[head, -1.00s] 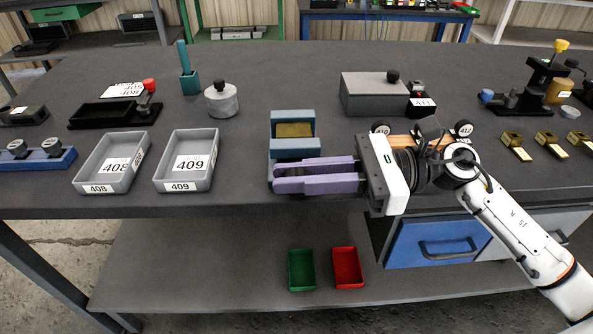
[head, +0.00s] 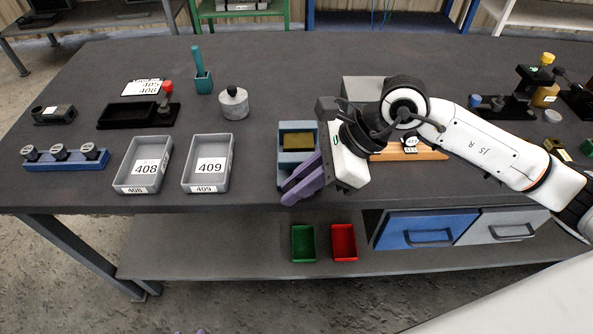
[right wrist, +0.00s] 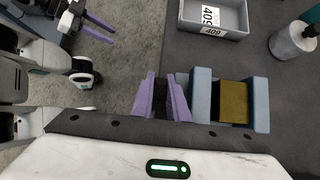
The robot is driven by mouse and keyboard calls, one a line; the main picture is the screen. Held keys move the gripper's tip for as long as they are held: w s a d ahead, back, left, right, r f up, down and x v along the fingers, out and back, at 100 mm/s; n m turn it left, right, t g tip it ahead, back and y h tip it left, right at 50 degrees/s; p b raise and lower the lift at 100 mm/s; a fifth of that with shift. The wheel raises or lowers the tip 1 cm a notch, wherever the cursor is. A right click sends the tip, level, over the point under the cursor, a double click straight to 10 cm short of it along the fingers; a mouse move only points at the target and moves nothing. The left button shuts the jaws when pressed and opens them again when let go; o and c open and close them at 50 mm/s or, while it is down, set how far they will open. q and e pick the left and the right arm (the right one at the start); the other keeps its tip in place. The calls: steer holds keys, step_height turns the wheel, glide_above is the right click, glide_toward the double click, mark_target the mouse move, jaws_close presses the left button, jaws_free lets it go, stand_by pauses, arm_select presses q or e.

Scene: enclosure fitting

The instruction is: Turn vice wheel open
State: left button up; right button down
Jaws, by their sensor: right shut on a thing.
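The blue-grey vice (head: 297,127) stands at the front edge of the bench with a brass-coloured block (head: 297,143) between its jaws. It also shows in the right wrist view (right wrist: 261,100). My right gripper (head: 301,183) is at the vice's front side, its purple fingers tilted in the head view. In the right wrist view its fingers (right wrist: 163,100) close around a dark part in front of the vice, which I take as the wheel; the fingers mostly hide it. My left gripper (right wrist: 97,27) shows in the right wrist view, away from the bench, fingers apart and empty.
Grey trays 408 (head: 144,164) and 409 (head: 207,163) lie left of the vice. A grey cylinder with a black knob (head: 233,103) stands behind them. A wooden block (head: 425,150) is right, partly behind my arm. Green (head: 303,243) and red (head: 344,242) bins sit on the lower shelf.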

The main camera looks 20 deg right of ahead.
steer(key=h, duration=0.1)
steer(key=h+p, duration=0.1)
steer(key=h, duration=0.1)
steer(key=shift+w+a+g+h, duration=0.15)
steer(key=shift+g+h, duration=0.15)
steer(key=shift+g, duration=0.1)
arm_select(q)
steer(key=shift+d+r, duration=0.2)
steer(key=shift+r, duration=0.7)
arm_select(e)
steer(key=shift+f+g+h, duration=0.2)
steer(key=shift+g+h, duration=0.05)
steer(key=shift+h, duration=0.5)
steer(key=shift+f+g+h, duration=0.15)
steer(key=shift+g+h, duration=0.1)
steer(key=shift+h, duration=0.5)
arm_select(q)
steer(key=shift+s, duration=0.1)
arm_select(e)
steer(key=c, duration=1.8)
jaws_free()
steer(key=shift+o, duration=0.4)
